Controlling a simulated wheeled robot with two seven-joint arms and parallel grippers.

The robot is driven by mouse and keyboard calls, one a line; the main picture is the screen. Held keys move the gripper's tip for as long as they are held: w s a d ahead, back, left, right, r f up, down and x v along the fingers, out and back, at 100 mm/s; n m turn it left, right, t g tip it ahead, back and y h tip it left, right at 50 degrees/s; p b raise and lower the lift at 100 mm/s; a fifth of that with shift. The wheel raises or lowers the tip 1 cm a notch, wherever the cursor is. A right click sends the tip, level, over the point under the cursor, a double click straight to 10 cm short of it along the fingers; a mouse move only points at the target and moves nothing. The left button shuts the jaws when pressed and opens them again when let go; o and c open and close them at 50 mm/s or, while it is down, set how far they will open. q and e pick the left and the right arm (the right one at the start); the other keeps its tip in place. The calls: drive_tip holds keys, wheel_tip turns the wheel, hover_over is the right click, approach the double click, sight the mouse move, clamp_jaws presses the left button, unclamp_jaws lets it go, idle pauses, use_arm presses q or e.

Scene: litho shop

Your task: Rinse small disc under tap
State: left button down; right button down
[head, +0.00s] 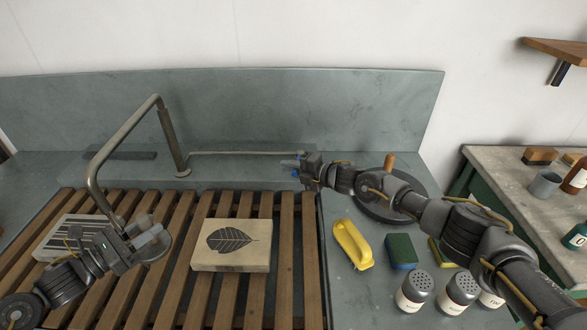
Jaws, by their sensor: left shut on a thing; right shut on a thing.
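My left gripper (146,236) is shut on a small grey disc (157,253), holding it above the wooden slats at the left. The tap (160,118) is a bent metal pipe whose spout comes down beside this gripper. The gripper covers part of the disc, and I cannot tell whether the spout end is directly over it. No water stream can be made out. A long thin tap lever (240,153) runs right from the tap's base. My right gripper (291,168) is shut at the lever's right end, with the grip itself partly hidden.
A stone with a leaf print (232,246) and a striped stone (62,236) lie on the slatted rack (287,285). A side table stands further right.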

drive_tip(key=shift+a+m, duration=0.15)
drive_tip(key=shift+m, duration=0.15)
drive_tip(key=shift+f, duration=0.1)
drive_tip(key=c, duration=1.4)
unclamp_jaws()
drive_tip(key=shift+c, duration=0.2)
drive_tip(key=v, duration=1.2)
drive_tip(key=shift+s+a, duration=0.15)
